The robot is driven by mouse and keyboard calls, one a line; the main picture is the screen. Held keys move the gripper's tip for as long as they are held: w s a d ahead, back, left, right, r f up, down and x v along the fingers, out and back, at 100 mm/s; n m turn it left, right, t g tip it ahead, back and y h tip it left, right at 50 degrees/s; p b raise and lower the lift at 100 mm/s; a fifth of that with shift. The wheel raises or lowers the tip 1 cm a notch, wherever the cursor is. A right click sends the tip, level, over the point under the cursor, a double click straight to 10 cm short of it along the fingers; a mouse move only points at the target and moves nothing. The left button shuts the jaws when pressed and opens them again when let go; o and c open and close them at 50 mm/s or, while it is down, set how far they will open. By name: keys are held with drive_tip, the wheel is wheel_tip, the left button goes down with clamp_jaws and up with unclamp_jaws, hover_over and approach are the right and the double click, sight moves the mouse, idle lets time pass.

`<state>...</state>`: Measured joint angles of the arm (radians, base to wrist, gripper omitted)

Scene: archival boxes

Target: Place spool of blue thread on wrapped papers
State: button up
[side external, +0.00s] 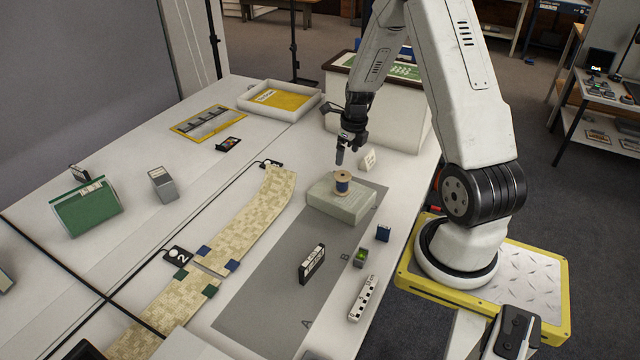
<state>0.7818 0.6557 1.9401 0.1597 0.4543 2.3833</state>
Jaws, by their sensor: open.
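The spool of blue thread (342,184) stands upright on top of a pale, flat block that looks like the wrapped papers (350,207). The wrapped papers lie on the far part of the grey mat. My gripper (340,157) is open and just above the spool, pointing down, with a small gap between its fingertips and the spool's top. Nothing is held in it. The finger spacing is too small to make out clearly in this view.
A small white block (368,160) and a large pale box (400,125) stand behind and right of my gripper. A black cassette-like item (312,264), a small green-topped block (360,257), a blue block (383,233) and a scale bar (362,299) lie nearer. The grey mat (270,290) has free room.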

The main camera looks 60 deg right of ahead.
drive_tip(key=shift+r, duration=0.15)
idle(0.5)
drive_tip(key=shift+w+a+r+n, duration=0.25)
drive_tip(key=shift+a+n, duration=0.35)
drive_tip(key=s+a+r+m, duration=0.1)
drive_tip(key=a+r+m, duration=0.2)
drive_tip(key=a+m, duration=0.6)
drive_tip(key=s+a+r+m, duration=0.1)
drive_tip(key=a+r+m, duration=0.1)
drive_tip(key=a+m, duration=0.8)
drive_tip(key=s+a+r+m+t, duration=0.1)
drive_tip(key=s+a+r+m, duration=0.1)
drive_tip(key=a+m, duration=0.7)
drive_tip(key=r+m, duration=0.1)
drive_tip(key=m, duration=0.6)
drive_tip(key=shift+a+r, duration=0.3)
